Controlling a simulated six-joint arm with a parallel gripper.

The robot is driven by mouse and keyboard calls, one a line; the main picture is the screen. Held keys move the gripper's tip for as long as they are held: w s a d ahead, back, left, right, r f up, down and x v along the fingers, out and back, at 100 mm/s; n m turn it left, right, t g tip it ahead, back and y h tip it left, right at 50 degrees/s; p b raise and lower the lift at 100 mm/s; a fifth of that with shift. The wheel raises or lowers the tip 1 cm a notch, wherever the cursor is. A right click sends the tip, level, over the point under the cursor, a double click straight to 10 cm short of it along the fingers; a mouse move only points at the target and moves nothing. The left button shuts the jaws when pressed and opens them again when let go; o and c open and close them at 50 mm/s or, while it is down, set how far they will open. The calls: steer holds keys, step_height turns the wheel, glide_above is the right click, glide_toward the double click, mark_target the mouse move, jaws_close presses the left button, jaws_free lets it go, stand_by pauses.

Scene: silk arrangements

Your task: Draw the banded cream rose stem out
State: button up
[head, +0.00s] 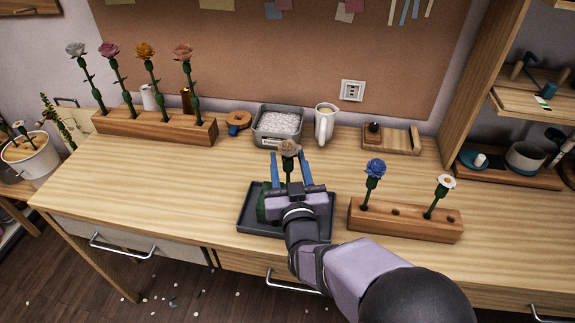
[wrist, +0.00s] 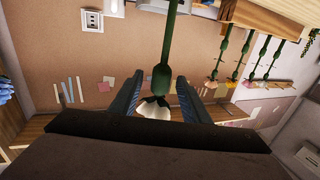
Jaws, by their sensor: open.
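The cream rose (head: 288,147) stands over the dark tray (head: 247,222), where a green block (head: 263,206) shows partly behind my arm. My gripper (head: 292,156) is open, with one blue finger on each side of the rose's stem just under the bloom. In the wrist view my gripper (wrist: 157,88) has the green stem (wrist: 168,45) running between its fingers, with a gap on both sides. The pale bloom (wrist: 155,109) shows low between the fingers, partly hidden. The stem's foot is hidden by my gripper, and I cannot make out a band.
A wooden block (head: 405,222) at right holds a blue rose (head: 375,168) and a white daisy (head: 446,181), with an empty hole between. A long block (head: 155,126) at back left holds several roses. A bin (head: 279,126) and a mug (head: 325,122) stand behind.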

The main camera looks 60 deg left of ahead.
mark_target(288, 144)
jaws_close()
steer(key=shift+r+p, duration=0.6)
steer(key=shift+r, duration=0.75)
stand_by(0.6)
steer(key=shift+r+p, duration=0.75)
steer(key=shift+r, duration=0.95)
steer(key=shift+r+p, duration=0.45)
steer(key=shift+r, duration=0.55)
